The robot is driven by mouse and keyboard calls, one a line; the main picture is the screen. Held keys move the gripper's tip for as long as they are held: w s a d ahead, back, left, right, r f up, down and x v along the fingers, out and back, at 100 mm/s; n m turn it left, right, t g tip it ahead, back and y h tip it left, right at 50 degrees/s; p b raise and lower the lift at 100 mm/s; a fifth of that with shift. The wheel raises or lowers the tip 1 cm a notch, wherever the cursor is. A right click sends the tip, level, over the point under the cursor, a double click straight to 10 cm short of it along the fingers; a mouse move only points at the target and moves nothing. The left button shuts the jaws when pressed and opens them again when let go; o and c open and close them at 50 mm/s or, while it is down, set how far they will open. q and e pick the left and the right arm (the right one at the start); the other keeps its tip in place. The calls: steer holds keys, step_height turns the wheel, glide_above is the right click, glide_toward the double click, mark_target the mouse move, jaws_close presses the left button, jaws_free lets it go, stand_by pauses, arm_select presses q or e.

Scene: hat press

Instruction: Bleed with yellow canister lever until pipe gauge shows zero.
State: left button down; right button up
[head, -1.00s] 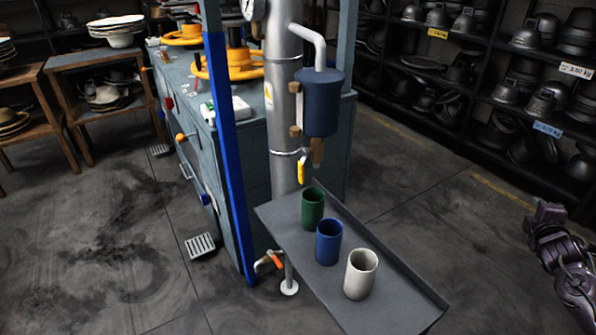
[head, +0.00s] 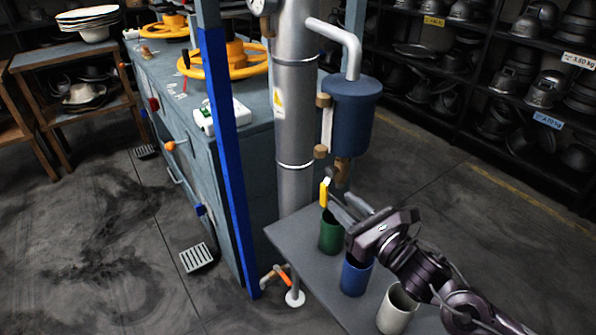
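The blue canister (head: 352,115) hangs beside the grey vertical pipe (head: 294,110). A brass valve (head: 341,170) is under it, with a yellow lever (head: 324,192) hanging down at its left. The pipe gauge (head: 262,5) is cut off by the top edge, and its reading cannot be made out. My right gripper (head: 347,203) is just right of and below the yellow lever, pointing up and left at it. Its two grey fingers look spread, with nothing seen between them. Contact with the lever cannot be told. My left gripper is not in view.
A grey tray shelf (head: 300,238) below holds a green cup (head: 330,236), a blue cup (head: 354,277) and a white cup (head: 396,310), close under my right arm. An orange-handled tap (head: 281,274) is lower left. A blue post (head: 226,150) stands left of the pipe.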

mark_target(327, 196)
steer(key=shift+s+a, duration=0.1)
steer(key=shift+a, duration=0.6)
steer(key=shift+a+r, duration=0.15)
steer(key=shift+p+x, duration=0.4)
steer(key=shift+x, duration=2.9)
steer(key=shift+c, duration=0.4)
jaws_close()
